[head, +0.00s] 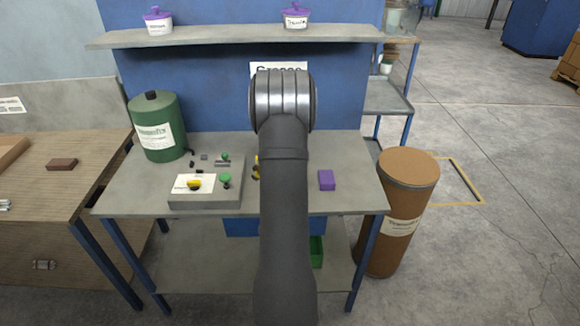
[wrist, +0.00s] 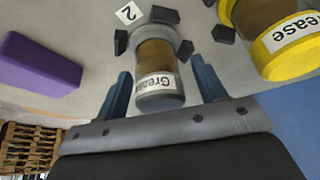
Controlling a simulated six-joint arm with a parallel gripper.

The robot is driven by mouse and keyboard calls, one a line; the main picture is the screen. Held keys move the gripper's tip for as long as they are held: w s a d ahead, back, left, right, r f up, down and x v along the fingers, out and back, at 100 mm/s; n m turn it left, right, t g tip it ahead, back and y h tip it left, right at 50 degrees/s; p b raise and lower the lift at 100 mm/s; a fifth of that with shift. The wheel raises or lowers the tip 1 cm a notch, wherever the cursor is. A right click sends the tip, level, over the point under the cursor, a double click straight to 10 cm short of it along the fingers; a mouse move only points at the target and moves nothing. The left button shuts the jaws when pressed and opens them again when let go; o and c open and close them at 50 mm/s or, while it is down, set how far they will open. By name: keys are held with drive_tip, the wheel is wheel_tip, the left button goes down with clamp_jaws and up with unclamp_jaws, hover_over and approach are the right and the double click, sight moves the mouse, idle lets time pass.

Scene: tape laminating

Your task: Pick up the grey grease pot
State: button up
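The grey grease pot (wrist: 159,90) has a grey end, an amber body and a white "Grease" label. In the wrist view it stands in a round grey holder with dark blocks around it, beside a tag marked "2". My gripper (wrist: 163,84) is open, with one blue finger on each side of the pot and a small gap on both sides. In the head view my arm hides the grey pot and the gripper.
A yellow grease pot (wrist: 290,45) stands close on the right in the wrist view. A purple block (head: 326,180) lies on the bench (head: 345,150). A grey control box (head: 205,195) and a green canister (head: 158,127) stand at left. A shelf (head: 230,35) runs above.

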drive_tip(key=c, duration=1)
drive_tip(key=shift+c, duration=0.2)
